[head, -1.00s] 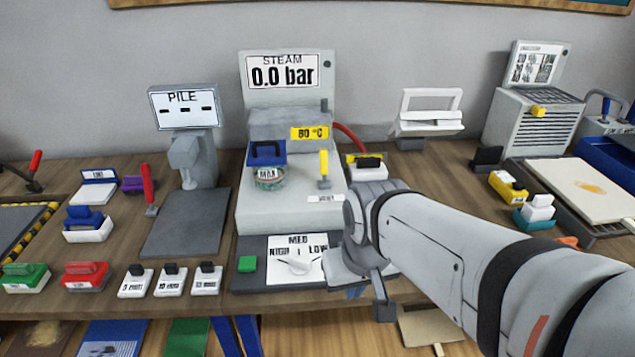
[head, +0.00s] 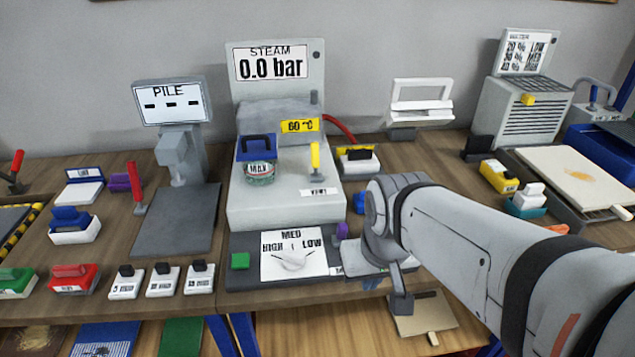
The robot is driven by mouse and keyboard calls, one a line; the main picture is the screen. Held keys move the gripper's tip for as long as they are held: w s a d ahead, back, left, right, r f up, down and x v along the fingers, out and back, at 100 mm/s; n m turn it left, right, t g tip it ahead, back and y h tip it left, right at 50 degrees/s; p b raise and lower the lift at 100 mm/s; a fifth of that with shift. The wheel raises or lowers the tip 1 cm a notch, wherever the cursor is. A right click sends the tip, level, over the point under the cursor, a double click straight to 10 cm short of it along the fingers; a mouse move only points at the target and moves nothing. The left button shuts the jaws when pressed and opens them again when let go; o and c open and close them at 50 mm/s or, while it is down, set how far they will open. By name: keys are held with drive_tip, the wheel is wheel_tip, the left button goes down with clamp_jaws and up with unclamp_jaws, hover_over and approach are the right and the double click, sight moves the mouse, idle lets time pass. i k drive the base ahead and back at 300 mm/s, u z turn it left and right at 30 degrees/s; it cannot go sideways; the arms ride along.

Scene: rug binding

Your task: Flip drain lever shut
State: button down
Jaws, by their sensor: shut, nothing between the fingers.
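The steam unit (head: 285,207) stands at the middle of the bench, its display reading 0.0 bar. An upright yellow-topped lever (head: 315,158) stands on its right top, above a small label too small to read surely. A purple knob or handle (head: 342,231) shows at its lower right, partly behind my arm. I cannot tell which of these is the drain lever. My arm crosses from the lower right to just right of the unit.
A jar marked MAX (head: 260,172) sits on the unit under a blue handle. A dial card marked MED, HIGH and LOW (head: 270,265) lies in front. The PILE stand (head: 172,103) with a red lever (head: 137,190) is left. Several small blocks line the front edge.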

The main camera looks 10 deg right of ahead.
sight(343, 232)
drive_tip(key=z, duration=0.9)
drive_tip(key=k, duration=1.75)
drive_tip(key=u, duration=0.7)
drive_tip(key=i, duration=1)
drive_tip(key=u, duration=0.05)
